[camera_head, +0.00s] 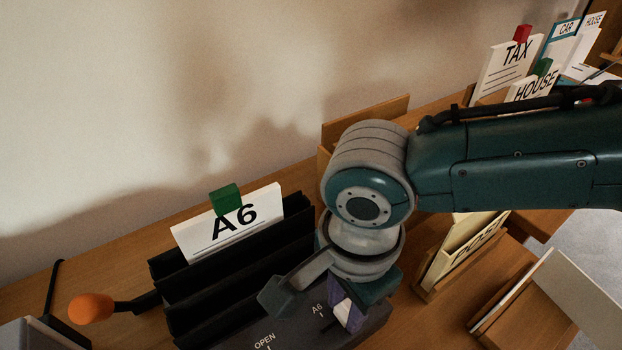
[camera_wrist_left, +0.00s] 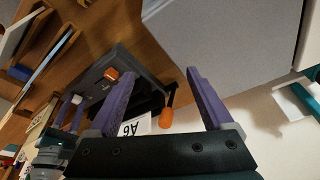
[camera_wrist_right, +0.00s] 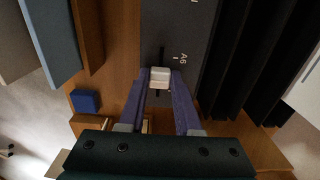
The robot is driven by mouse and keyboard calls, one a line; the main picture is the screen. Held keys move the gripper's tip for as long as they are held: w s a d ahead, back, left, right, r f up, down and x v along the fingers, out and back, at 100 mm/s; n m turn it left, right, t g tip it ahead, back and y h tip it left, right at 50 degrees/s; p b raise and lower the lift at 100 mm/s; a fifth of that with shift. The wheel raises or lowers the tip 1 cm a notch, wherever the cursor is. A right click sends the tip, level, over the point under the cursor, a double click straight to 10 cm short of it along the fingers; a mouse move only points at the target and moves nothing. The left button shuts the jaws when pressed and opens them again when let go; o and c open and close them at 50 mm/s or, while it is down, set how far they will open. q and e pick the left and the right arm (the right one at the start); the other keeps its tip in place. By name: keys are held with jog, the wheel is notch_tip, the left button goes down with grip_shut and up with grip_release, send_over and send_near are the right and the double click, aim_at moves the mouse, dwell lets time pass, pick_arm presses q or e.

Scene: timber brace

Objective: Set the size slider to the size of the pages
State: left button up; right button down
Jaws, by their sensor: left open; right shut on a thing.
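A black slotted machine (camera_head: 285,325) stands on the wooden desk. A white page marked A6 (camera_head: 230,222) with a green clip stands in its back slot. The white slider knob (camera_wrist_right: 160,77) sits in a dark track on the machine's panel, close beside the printed A6 mark (camera_wrist_right: 182,58). My right gripper (camera_wrist_right: 159,80) is shut on the knob; in the head view its fingers hide part of the panel. My left gripper (camera_wrist_left: 160,73) is open and empty in its wrist view, with the machine beyond it. It does not show in the head view.
An orange-ended lever (camera_head: 92,308) sticks out from the machine's left side. A grey box (camera_head: 38,334) is at the lower left. TAX (camera_head: 508,62) and HOUSE cards stand at the back right. A cream folder (camera_head: 462,243) stands right of my right gripper.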

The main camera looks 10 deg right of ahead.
aim_at(322, 329)
dwell(0.8)
jog(key=shift+w+a+r+p, duration=0.1)
jog(key=shift+a+r+p, duration=0.2)
jog(key=shift+p, duration=0.2)
jog(key=shift+a+r+p, duration=0.15)
jog(key=shift+a+p, duration=0.6)
jog(key=shift+p, duration=0.3)
jog(key=shift+s+a+p, duration=0.25)
jog(key=shift+p, duration=0.1)
jog(key=shift+s+a+f+p, duration=0.2)
jog(key=shift+f+p, duration=0.05)
jog(key=shift+p, duration=0.1)
jog(key=shift+f, duration=0.1)
